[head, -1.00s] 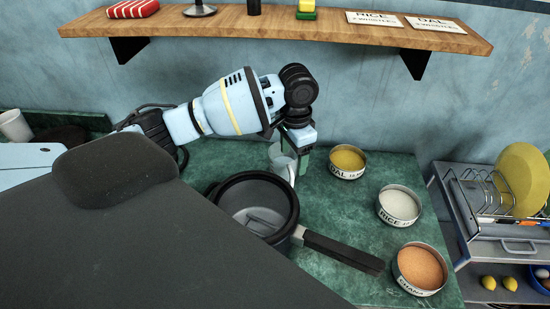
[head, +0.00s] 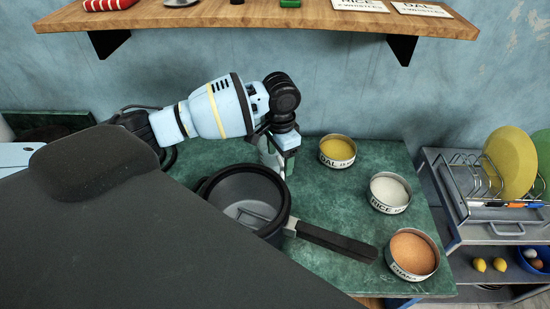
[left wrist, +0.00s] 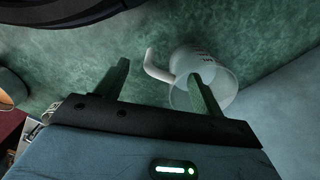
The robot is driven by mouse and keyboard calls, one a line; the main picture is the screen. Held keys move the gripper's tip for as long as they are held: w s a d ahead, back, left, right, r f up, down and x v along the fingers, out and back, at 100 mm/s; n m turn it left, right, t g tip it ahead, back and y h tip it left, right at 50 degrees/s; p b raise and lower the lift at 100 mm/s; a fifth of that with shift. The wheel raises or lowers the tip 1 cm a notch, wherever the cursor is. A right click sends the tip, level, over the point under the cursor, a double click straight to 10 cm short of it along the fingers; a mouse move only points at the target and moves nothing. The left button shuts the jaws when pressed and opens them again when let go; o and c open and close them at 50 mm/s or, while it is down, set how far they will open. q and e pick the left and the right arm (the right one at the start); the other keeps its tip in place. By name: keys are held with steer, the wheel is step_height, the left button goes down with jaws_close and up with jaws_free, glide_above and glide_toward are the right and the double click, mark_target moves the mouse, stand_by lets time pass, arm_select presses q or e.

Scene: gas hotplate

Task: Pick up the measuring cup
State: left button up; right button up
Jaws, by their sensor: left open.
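The measuring cup, pale and see-through with a white handle, stands on the green counter. In the left wrist view the cup (left wrist: 218,88) is behind and beside the right finger, and its handle shows between the two fingers. My left gripper (left wrist: 159,68) is open and empty; I cannot tell whether a finger touches the cup. In the head view the left gripper (head: 277,158) is pointed down over the cup (head: 270,158), which it partly hides. My right gripper is not in view.
A dark pan (head: 214,190) with a long black handle stands just in front of the cup. Tins of dal (head: 337,151), rice (head: 390,193) and chana (head: 412,255) stand to the right. A wooden shelf (head: 250,20) hangs above. A dish rack (head: 480,185) is beyond the counter's right edge.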

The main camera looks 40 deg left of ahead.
arm_select(q)
steer(key=shift+f, duration=1.45)
steer(key=shift+c, duration=0.2)
steer(key=c, duration=1.3)
